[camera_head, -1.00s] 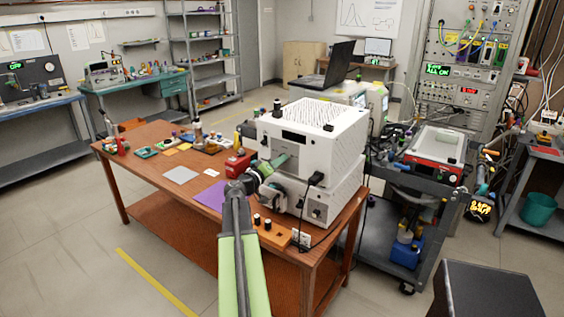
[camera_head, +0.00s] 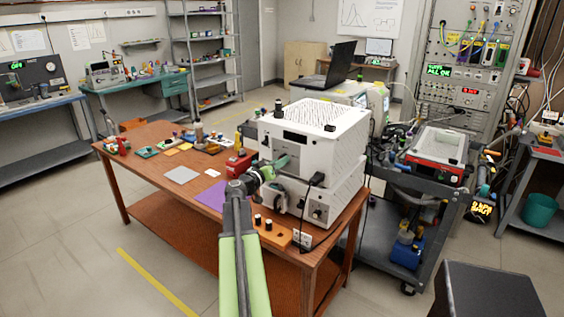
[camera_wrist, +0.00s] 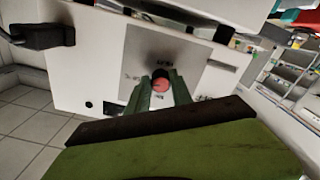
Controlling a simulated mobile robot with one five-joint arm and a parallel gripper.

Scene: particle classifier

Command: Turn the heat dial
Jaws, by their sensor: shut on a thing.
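The white particle classifier (camera_head: 345,150) stands on the wooden table, made up of two stacked white boxes. My gripper (camera_head: 280,163) reaches the front face of the upper box. In the wrist view, the two green fingers of my gripper (camera_wrist: 161,90) point at the white panel (camera_wrist: 205,80) and close around a small round reddish dial (camera_wrist: 160,83). The fingers touch the dial from both sides. Small lettering is printed around the dial, too blurred to read surely. In the head view my wrist and fingers hide the dial.
A red box (camera_head: 238,163) stands left of the classifier. An orange block with black knobs (camera_head: 270,232) lies near the table's front edge. A dark cart (camera_head: 425,178) stands to the right.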

